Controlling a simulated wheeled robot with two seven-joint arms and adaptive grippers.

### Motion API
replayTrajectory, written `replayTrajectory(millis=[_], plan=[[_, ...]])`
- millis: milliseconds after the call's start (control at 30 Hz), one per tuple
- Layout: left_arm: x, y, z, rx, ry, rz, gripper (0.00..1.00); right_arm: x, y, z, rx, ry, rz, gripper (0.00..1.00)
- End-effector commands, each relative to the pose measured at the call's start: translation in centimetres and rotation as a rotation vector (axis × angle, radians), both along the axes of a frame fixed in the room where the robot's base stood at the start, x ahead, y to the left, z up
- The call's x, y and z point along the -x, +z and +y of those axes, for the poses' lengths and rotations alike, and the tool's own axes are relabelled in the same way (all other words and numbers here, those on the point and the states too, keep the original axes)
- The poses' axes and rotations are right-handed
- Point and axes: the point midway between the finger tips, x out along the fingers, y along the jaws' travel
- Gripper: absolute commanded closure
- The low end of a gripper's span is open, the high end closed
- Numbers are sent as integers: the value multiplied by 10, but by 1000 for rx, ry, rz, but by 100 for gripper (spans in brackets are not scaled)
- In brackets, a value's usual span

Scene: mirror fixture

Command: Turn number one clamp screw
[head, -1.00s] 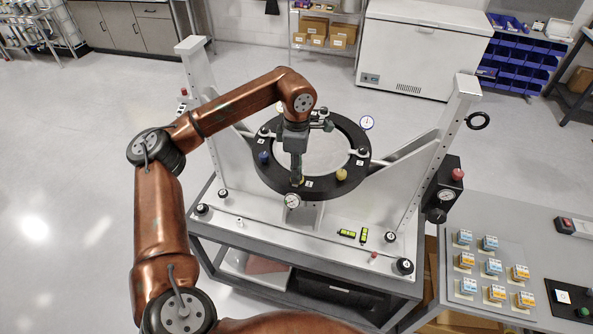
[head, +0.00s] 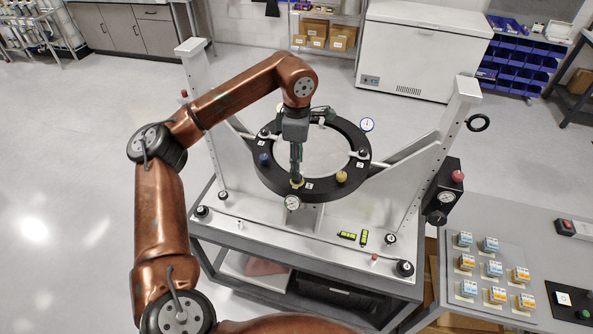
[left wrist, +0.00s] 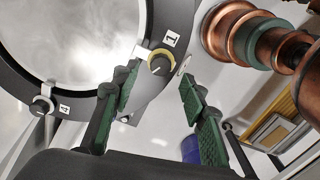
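The black ring-shaped mirror cell (head: 355,136) is held in a white frame with the pale mirror (head: 322,152) inside it. The number one clamp screw (head: 297,184) is at the near edge of the ring. In the left wrist view this screw (left wrist: 161,63) is a black knob with a yellow collar, beside a white "1" label (left wrist: 170,38). My left gripper (head: 296,174) points down above the screw. In the left wrist view the left gripper (left wrist: 160,95) is open, its green-padded fingers apart with nothing between the pads. My right gripper is not visible.
A dial gauge (head: 292,202) hangs just below the screw; another (head: 367,123) is behind the ring. Blue (head: 263,158) and yellow (head: 341,175) knobs sit on the ring. Small green levels (head: 347,235) lie on the bench. A switch panel (head: 490,270) stands at right.

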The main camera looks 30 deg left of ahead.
Motion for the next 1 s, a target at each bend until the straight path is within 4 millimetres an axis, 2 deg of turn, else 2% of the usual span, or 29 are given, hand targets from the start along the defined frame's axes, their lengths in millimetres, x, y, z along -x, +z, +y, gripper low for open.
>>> replayTrajectory(millis=[33, 200, 400, 567, 1000], plan=[[-1, 13, -1, 2, 0, -4, 60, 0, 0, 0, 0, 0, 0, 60], [-1, 48, 0, 2, -1, -4, 60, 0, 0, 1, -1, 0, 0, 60], [0, 71, 0, 1, -1, -1, 60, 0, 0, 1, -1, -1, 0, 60], [0, 77, 0, 1, 0, 0, 60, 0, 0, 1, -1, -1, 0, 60], [0, 77, 0, 1, 0, 0, 60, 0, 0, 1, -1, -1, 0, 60]])
